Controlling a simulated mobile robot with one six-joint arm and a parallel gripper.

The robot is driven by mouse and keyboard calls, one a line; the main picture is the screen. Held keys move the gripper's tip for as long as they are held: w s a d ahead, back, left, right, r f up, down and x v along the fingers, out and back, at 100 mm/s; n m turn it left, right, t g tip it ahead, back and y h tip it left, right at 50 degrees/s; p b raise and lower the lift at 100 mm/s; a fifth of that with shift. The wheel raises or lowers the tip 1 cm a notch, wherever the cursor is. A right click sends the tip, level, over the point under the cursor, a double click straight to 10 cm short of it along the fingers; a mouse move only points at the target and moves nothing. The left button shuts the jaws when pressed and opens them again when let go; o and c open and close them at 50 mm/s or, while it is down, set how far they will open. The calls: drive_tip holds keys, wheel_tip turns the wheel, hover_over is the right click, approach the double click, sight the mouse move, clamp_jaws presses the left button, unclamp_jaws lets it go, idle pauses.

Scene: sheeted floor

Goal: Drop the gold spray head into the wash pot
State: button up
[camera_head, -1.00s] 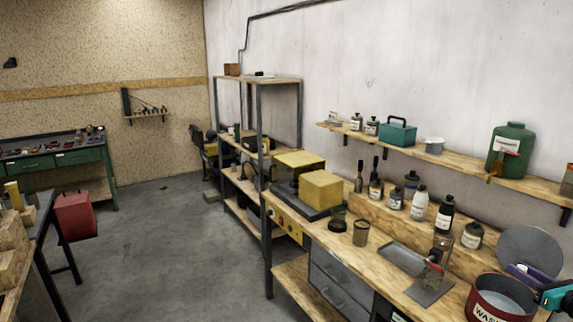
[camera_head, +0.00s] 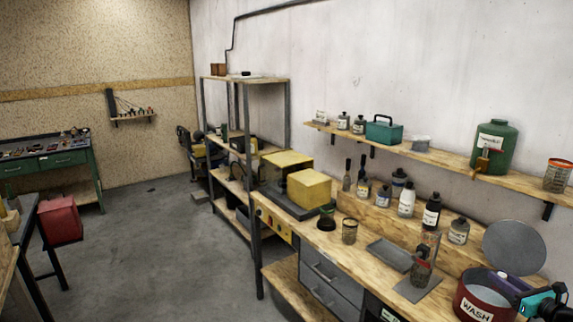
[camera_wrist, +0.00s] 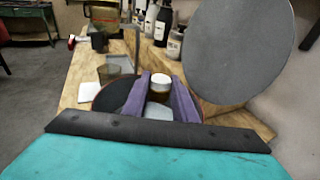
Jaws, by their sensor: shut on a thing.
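The wash pot (camera_head: 478,305) is a round, dark red pot with a white WASH label, at the lower right of the bench in the head view. My gripper (camera_head: 508,280) reaches over it from the right. In the wrist view, the purple fingers (camera_wrist: 159,95) are shut on the gold spray head (camera_wrist: 160,91), a small piece with a pale top and a brownish-gold side. The wash pot's rim (camera_wrist: 92,98) and dark inside show below and around the fingers. The spray head is held above the pot's opening; its lower end is hidden.
A grey round disc (camera_head: 512,248) stands upright behind the pot, close to my gripper. A jar (camera_head: 421,272) on a grey plate is left of the pot. Several bottles (camera_head: 407,203) line the raised ledge behind. A grey tray (camera_head: 389,254) lies on the bench.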

drive_tip(key=o, duration=1.1)
drive_tip(key=shift+o, duration=0.2)
drive_tip(key=b+v, duration=0.5)
drive_tip(key=v, duration=0.9)
drive_tip(key=shift+b, duration=0.35)
drive_tip(key=shift+f, duration=0.1)
